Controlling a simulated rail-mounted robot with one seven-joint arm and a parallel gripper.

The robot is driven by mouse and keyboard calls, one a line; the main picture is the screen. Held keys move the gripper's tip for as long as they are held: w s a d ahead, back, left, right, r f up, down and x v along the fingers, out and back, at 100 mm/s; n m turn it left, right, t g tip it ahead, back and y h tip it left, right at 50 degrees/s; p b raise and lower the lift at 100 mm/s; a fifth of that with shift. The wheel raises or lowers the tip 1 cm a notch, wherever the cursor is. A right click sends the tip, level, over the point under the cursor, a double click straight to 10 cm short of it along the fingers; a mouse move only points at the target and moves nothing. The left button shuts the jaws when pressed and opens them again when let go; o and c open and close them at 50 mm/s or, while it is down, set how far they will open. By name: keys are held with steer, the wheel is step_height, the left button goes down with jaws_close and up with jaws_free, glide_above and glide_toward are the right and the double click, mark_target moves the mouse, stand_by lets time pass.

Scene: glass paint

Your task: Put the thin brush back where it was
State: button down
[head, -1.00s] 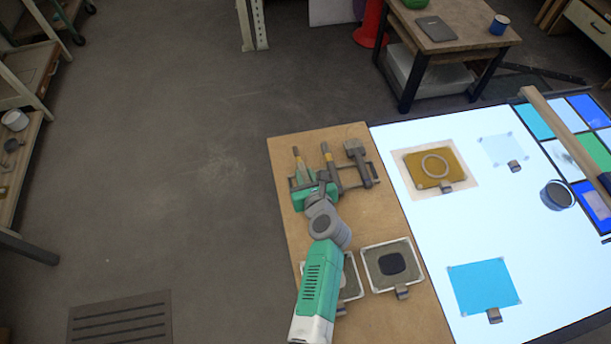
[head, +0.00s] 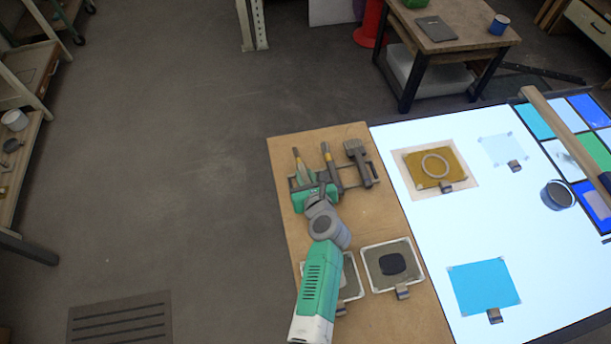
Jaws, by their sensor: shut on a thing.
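The thin brush (head: 298,160) is at the left end of a dark brush rack (head: 346,184) on the wooden board. My gripper (head: 307,186) is at the rack's left end, over the brush's lower part, and is shut on it. My green and grey arm hides the fingertips and the brush's lower end. I cannot tell whether the brush rests fully in the rack. A second brush (head: 327,156) stands in the middle of the rack. A wide flat brush (head: 356,152) is at its right end.
Two square trays lie in front of the rack; the right tray (head: 367,262) holds a dark patch, and my arm partly covers the left one (head: 352,284). A bright glass panel (head: 420,230) with an amber pane (head: 418,160) and a blue pane (head: 484,286) is at the right. A cup (head: 556,196) stands there.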

steer(key=shift+f, duration=0.5)
stand_by(0.7)
steer(key=c, duration=1.2)
jaws_free()
steer(key=shift+s, duration=0.1)
steer(key=p+v, duration=0.4)
steer(key=v, duration=0.3)
steer(key=shift+s+d+r, duration=0.15)
steer(key=shift+s, duration=0.2)
